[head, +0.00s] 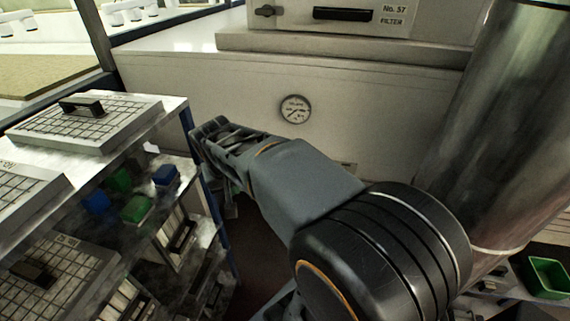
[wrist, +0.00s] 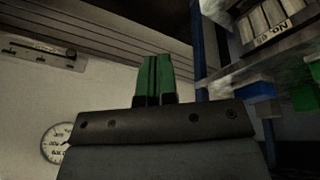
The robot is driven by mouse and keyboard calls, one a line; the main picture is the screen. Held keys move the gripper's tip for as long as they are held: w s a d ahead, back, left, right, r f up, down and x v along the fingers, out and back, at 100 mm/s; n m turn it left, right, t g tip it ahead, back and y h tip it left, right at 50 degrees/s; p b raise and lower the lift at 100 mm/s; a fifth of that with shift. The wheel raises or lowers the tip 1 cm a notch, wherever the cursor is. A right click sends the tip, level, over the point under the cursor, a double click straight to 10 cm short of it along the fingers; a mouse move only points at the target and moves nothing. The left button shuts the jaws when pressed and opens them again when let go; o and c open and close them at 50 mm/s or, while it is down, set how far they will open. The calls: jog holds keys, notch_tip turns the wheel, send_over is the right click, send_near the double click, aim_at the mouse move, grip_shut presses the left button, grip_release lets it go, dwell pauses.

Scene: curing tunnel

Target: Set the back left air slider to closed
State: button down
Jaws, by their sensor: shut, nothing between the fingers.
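My gripper (wrist: 153,72) shows in the wrist view as two green fingers pressed together, with nothing between them. In the head view my arm reaches left past the pale wall, and the fingers are mostly hidden behind its end. A slotted plate with a small dark knob, apparently an air slider (wrist: 42,52), is on the pale wall at the upper left of the wrist view. The knob is near the plate's right end in that view. My fingers are apart from it. I cannot tell whether it is the back left one. In the head view my arm covers most of that wall area.
A round gauge (head: 295,109) is on the wall and also shows in the wrist view (wrist: 59,143). A rack (head: 176,108) with trays and blue and green blocks stands close on the left. A filter box (head: 345,15) is above. A green bin (head: 546,277) is at lower right.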

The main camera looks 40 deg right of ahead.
jog(key=w+d+m+g+h, duration=0.2)
jog(key=w+d+m, duration=0.2)
jog(key=d, duration=0.6)
jog(key=w+d+m+g+h, duration=0.15)
jog(key=w+d+m, duration=0.25)
jog(key=d, duration=0.5)
jog(key=s+d+f+p, duration=0.1)
jog(key=s+d+f, duration=0.3)
jog(key=d+f, duration=0.4)
jog(key=shift+s+f, duration=0.15)
jog(key=shift+f, duration=1.3)
jog(key=shift+d, duration=0.1)
